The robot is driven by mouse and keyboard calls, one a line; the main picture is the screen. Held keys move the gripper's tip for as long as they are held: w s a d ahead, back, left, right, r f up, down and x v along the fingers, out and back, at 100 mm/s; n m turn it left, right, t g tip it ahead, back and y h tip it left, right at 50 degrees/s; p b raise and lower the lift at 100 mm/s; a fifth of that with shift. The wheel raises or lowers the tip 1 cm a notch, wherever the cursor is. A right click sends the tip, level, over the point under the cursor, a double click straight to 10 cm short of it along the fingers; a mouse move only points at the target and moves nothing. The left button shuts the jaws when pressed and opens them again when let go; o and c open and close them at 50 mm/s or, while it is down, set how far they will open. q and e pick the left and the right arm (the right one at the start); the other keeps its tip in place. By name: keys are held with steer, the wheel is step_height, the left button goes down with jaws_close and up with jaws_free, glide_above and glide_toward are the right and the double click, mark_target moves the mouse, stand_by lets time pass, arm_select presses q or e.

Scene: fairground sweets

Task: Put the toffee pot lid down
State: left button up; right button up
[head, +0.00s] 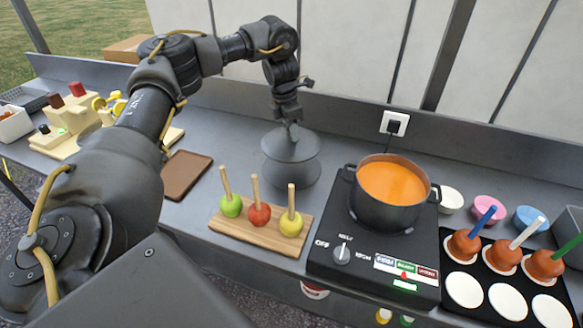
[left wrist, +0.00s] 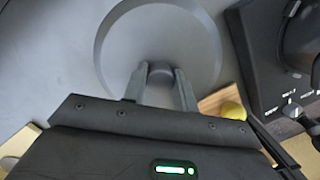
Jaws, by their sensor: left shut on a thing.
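The toffee pot lid (head: 278,149) is a round dark grey disc with a knob, level, over the counter left of the pot. A dark round patch shows just below it; I cannot tell if the lid touches the counter. My left gripper (head: 291,128) is shut on the lid's knob from above. In the left wrist view the two fingers (left wrist: 161,85) close around the knob, with the lid (left wrist: 125,40) beyond them. The toffee pot (head: 385,214) stands uncovered on the black hotplate, full of orange toffee (head: 392,183). My right gripper is not in view.
A wooden board (head: 235,236) with three apples on sticks lies in front of the lid. The hotplate (head: 330,225) is to its right, and a brown tray (head: 185,176) to its left. A wall socket (head: 394,123) is behind. Toffee apples (head: 465,246) and bowls stand far right.

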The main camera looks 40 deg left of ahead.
mark_target(291, 144)
arm_select(q)
step_height(291, 144, down, 6)
steer(key=shift+a+r, duration=0.1)
steer(key=shift+r, duration=0.15)
steer(key=shift+s+f, duration=0.1)
steer(key=shift+f, duration=0.5)
steer(key=shift+f+p, duration=0.5)
steer(key=shift+f, duration=0.95)
steer(key=o, duration=1.1)
steer(key=shift+f, duration=0.15)
